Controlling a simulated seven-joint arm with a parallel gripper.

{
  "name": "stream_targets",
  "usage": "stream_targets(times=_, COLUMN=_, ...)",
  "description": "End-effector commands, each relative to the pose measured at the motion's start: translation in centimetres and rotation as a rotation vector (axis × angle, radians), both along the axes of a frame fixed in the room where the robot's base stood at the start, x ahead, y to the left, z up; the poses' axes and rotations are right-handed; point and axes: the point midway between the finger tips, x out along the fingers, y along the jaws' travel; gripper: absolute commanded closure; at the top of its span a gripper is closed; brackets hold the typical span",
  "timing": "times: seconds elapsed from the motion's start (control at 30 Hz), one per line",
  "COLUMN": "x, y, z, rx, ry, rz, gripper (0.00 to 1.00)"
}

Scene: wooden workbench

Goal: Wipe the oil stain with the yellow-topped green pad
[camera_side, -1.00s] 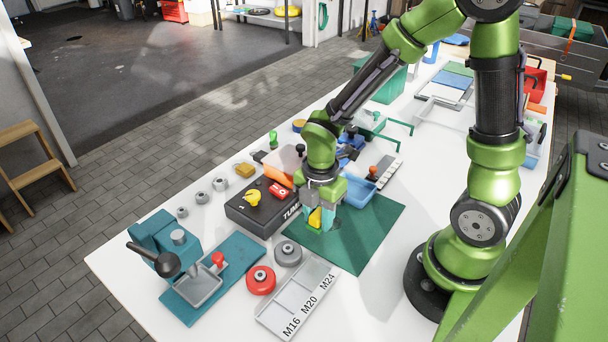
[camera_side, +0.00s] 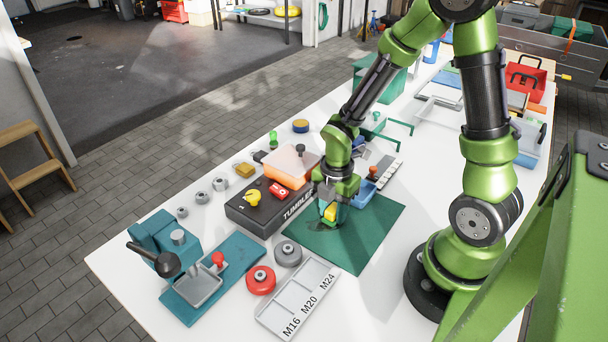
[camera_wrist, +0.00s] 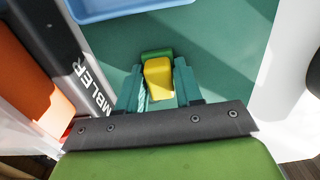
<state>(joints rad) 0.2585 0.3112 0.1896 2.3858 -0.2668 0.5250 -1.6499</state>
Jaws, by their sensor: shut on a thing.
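The pad, with a yellow top (camera_wrist: 158,78) and a green base (camera_wrist: 155,54), is held between the teal fingers of my gripper (camera_wrist: 160,88). In the side view my gripper (camera_side: 331,216) points down over the green mat (camera_side: 352,250), with the pad's yellow top (camera_side: 330,212) showing between the fingers. The pad is low at the mat; I cannot tell whether it touches. A dark oil stain (camera_side: 317,225) shows on the mat just left of and below the fingers, partly hidden by them. The wrist view does not show the stain clearly.
A black tumbler box (camera_side: 262,212) with an orange-topped part stands close left of my gripper. A blue tray (camera_side: 362,192) sits just right of it. The mat's front right is clear.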

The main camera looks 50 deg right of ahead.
Motion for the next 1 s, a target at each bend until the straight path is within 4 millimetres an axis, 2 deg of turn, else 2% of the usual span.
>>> stream_targets(times=0.17, x=0.0, y=-1.7, z=0.1, rx=0.0, ry=0.0, rz=-0.003, gripper=0.89)
stream_targets(times=1.0, x=0.0, y=6.0, z=0.0, rx=0.0, ry=0.0, rz=0.004, gripper=0.89)
